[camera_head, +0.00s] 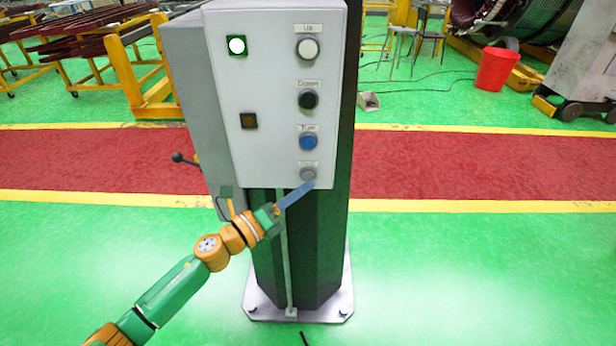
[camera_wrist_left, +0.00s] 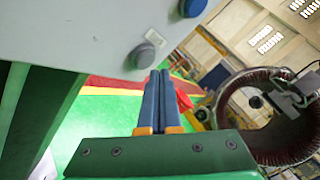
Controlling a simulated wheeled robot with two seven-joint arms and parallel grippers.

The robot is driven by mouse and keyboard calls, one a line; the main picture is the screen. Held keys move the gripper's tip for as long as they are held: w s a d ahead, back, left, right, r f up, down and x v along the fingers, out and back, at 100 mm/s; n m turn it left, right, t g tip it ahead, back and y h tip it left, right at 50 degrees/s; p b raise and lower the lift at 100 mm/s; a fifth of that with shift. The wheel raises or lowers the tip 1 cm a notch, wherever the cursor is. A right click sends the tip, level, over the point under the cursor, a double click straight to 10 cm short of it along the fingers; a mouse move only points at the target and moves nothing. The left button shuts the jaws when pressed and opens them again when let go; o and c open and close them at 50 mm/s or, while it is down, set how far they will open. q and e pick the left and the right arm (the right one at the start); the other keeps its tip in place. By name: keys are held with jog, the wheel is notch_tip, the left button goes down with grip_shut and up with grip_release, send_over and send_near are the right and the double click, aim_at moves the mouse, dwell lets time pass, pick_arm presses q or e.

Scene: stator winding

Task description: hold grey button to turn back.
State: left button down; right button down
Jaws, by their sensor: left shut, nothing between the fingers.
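The grey button (camera_head: 308,173) is the lowest of a column of buttons on the light grey control box (camera_head: 270,150). My left gripper (camera_head: 312,183) is shut and empty, its blue fingertips at the lower edge of the grey button. In the left wrist view the grey button (camera_wrist_left: 142,55) is just left of and above the fingertips (camera_wrist_left: 160,73). Whether the tips touch or press the button cannot be told. The blue button (camera_head: 308,142) is directly above; it also shows in the left wrist view (camera_wrist_left: 192,7). My right gripper is not in view.
Above sit a black button (camera_head: 308,99) and a white button (camera_head: 308,49). A lit white-green lamp (camera_head: 236,46) and a dark orange lamp (camera_head: 249,121) are on the left. The box stands on a dark post (camera_head: 305,250) with a bolted base plate.

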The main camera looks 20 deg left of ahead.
pick_arm(q)
jog(key=shift+s+d+p, duration=0.2)
jog(key=shift+s+d, duration=0.05)
jog(key=shift+s, duration=0.55)
jog(key=shift+s+d+p, duration=0.15)
jog(key=shift+s+d, duration=0.05)
jog(key=shift+s, duration=0.6)
jog(key=shift+s+d+p, duration=0.2)
jog(key=shift+s+d, duration=0.05)
jog(key=shift+s, duration=0.55)
